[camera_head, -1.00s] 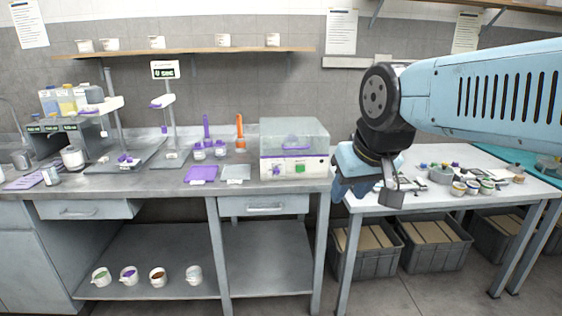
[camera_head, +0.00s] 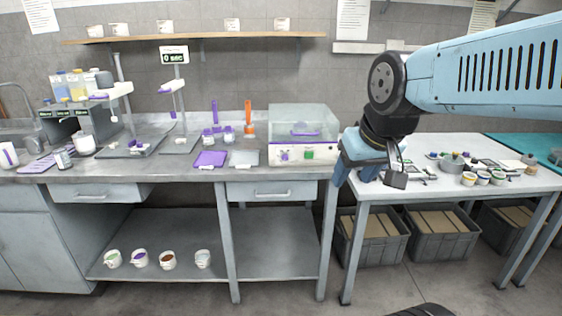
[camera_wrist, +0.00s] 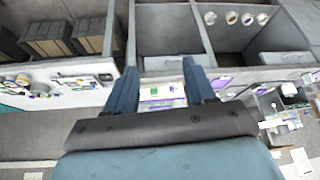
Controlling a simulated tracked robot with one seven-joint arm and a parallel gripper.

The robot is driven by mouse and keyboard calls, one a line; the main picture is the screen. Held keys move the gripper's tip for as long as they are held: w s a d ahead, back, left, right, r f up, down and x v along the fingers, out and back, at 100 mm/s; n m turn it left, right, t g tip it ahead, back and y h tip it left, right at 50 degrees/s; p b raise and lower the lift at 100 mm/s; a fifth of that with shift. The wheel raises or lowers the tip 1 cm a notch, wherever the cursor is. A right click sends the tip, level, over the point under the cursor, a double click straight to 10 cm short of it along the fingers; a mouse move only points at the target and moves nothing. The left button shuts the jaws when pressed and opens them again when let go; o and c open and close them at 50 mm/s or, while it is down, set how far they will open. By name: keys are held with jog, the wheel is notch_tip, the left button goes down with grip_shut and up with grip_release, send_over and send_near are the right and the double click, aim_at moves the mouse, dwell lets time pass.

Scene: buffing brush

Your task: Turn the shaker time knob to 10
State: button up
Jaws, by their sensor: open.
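The shaker (camera_head: 301,136) is a white box with a clear cover, standing at the right end of the grey bench in the head view. Its front panel has a purple knob (camera_head: 284,155) at the left and a green button (camera_head: 308,154) at the right. The numbers round the knob are too small to read. In the wrist view the shaker (camera_wrist: 162,100) shows small and far off between the fingers. My gripper (camera_head: 352,177) is open and empty, to the right of the shaker and apart from it; its two blue fingers (camera_wrist: 160,80) also show in the wrist view.
A white side table (camera_head: 440,185) with pots and small tools stands at the right, with grey crates (camera_head: 372,238) below. Purple and grey mats (camera_head: 210,158) lie left of the shaker. Cups stand on the lower shelf (camera_head: 270,240). The floor in front is clear.

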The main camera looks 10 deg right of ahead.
aim_at(285, 159)
jog(key=w+d+f+n+g, duration=0.15)
jog(key=w+f+n, duration=0.25)
jog(key=w+f, duration=1.45)
jog(key=w+d+f+n+t+h, duration=0.1)
jog(key=w+d+f+n+h, duration=0.25)
jog(key=f, duration=0.35)
jog(key=w+d+f+n+t+h, duration=0.1)
jog(key=w+d+f+n+h, duration=0.25)
jog(key=f, duration=0.35)
jog(key=w+a+r+n+t+h, duration=0.1)
jog(key=w+a+r+n+t, duration=0.1)
jog(key=w+r+n+t, duration=0.6)
jog(key=w+a+r+n+t+y, duration=0.1)
jog(key=a+n+t+y, duration=0.1)
jog(key=a+n, duration=0.4)
jog(key=w+a+r+n+t+y, duration=0.2)
jog(key=a+n+y, duration=0.1)
jog(key=a+n, duration=0.2)
jog(key=w, duration=0.4)
jog(key=w+d, duration=0.1)
jog(key=w, duration=0.4)
jog(key=w+d, duration=0.1)
jog(key=w, duration=0.3)
jog(key=shift+w, duration=0.2)
jog(key=shift+c, duration=0.3)
